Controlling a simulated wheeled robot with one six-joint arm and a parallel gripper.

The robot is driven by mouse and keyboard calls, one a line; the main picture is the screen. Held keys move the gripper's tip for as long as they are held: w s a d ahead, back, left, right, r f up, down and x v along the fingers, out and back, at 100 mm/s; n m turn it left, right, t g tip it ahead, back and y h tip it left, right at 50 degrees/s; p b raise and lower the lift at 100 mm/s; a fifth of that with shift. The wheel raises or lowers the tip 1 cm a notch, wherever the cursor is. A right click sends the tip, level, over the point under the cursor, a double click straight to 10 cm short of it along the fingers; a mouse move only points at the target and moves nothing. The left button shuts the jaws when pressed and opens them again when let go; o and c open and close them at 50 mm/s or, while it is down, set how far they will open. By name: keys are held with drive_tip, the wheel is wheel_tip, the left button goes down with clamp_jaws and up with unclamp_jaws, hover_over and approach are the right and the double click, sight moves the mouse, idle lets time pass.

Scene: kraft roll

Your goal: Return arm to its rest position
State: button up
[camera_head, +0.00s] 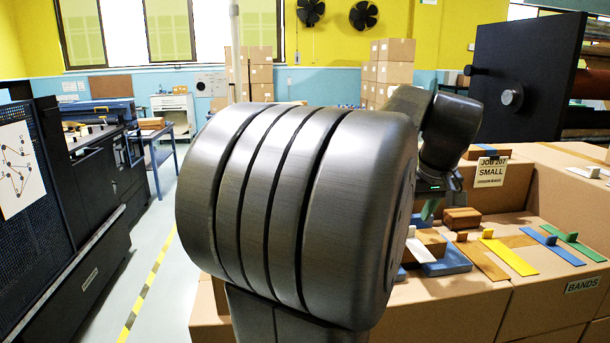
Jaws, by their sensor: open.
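My arm fills the middle of the view, with a large dark grey ribbed link in front. Its wrist bends down behind that link, over the cardboard work surface. My gripper (429,208) points down there and is open; its fingertips are partly hidden, and no held thing shows. Below and beside it are a blue holder (447,264) and a brown block (462,218). To the right lie flat bands with small upright tabs: a yellow one (512,258), a blue one (556,248) and a green one (580,246).
A black square plate (525,75) with a knob stands at upper right, close to my wrist. A "JOB 207 SMALL" card (490,172) stands on the boxes. A black cabinet (85,190) is at left. The floor between it and my arm is clear, with a yellow-striped line.

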drive_tip(key=shift+r, duration=0.25)
